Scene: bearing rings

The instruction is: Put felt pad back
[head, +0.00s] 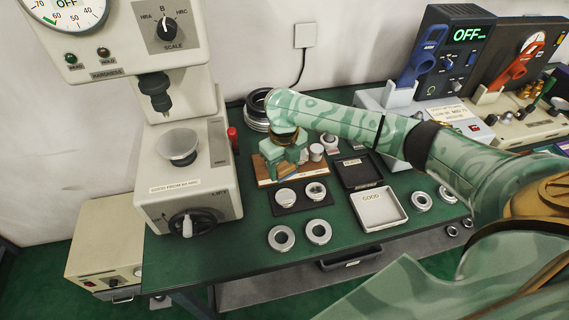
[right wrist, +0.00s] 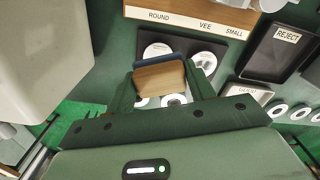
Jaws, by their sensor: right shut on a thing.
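The pad is held above the table, in front of the dark mat with rings (right wrist: 213,46). In the head view I cannot make out the pad behind the gripper. The rack also shows in the right wrist view (right wrist: 190,17), labelled ROUND, VEE and SMALL. My left gripper is not in view.
The hardness tester (head: 185,150) stands close on the left. The black REJECT tray (head: 357,171) and white GOOD tray (head: 385,214) lie to the right. Loose rings (head: 281,238) lie near the front edge. Instrument units (head: 455,55) stand at the back right.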

